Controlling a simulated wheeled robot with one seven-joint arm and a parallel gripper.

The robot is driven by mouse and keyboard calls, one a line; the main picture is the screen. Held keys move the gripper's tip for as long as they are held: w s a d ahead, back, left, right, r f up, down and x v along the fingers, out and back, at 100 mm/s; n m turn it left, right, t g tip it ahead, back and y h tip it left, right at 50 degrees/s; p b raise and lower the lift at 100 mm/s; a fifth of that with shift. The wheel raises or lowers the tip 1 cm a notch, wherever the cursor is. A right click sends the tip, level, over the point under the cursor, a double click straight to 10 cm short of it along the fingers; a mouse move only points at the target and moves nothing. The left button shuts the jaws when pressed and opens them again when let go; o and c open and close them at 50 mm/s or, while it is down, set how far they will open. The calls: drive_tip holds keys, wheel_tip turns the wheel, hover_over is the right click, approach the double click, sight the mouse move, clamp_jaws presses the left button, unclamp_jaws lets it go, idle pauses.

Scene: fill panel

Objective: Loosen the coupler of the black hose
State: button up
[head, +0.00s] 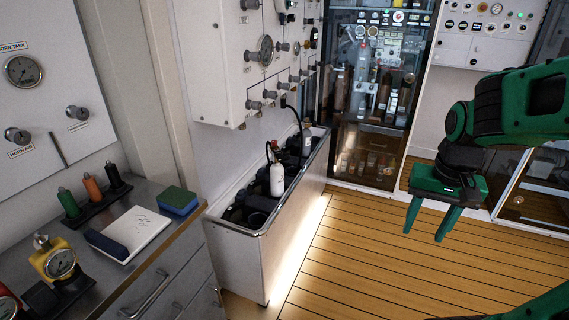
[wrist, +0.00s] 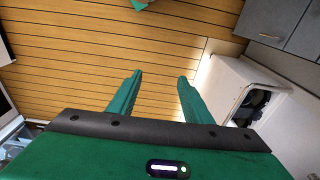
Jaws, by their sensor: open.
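A white bottle (head: 277,180) with a black curved top stands nearer in the trough. My gripper (head: 424,236) is open and empty, pointing down over the wooden floor, well right of the hose. Its two green fingers show apart in the wrist view (wrist: 160,77), with only floor between them.
A metal-rimmed trough (head: 246,233) stands below the panel. A counter (head: 145,255) at left holds coloured cylinders, a notepad, a blue-green sponge (head: 178,201) and gauges. A glass-door cabinet (head: 370,150) is at the back. The floor (head: 365,255) between trough and arm is clear.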

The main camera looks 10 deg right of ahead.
drive_tip(key=w+a+f+m+t+y, duration=0.1)
drive_tip(key=w+a+f, duration=0.15)
drive_tip(key=w, duration=0.75)
drive_tip(key=w+a+f+m+t, duration=0.15)
drive_tip(key=w+f, duration=0.25)
drive_tip(key=w, duration=0.6)
drive_tip(key=w+a+f+m+t+y, duration=0.1)
drive_tip(key=w+a+f+y, duration=0.2)
drive_tip(key=w, duration=0.4)
drive_tip(key=w+a+f+m+t+y, duration=0.1)
drive_tip(key=w+a+f+t, duration=0.15)
drive_tip(key=w+a, duration=0.35)
drive_tip(key=m+t, duration=1.1)
drive_tip(key=m, duration=1.3)
approach(282, 159)
drive_tip(key=shift+h, duration=0.6)
drive_tip(key=w, duration=0.2)
drive_tip(key=w+a, duration=0.1)
drive_tip(key=w, duration=0.2)
drive_tip(key=w+a, duration=0.1)
drive_tip(key=w, duration=0.2)
drive_tip(key=shift+w+a+r, duration=0.15)
drive_tip(key=shift+a+r, duration=0.05)
drive_tip(key=shift+r, duration=0.1)
drive_tip(key=shift+c, duration=0.3)
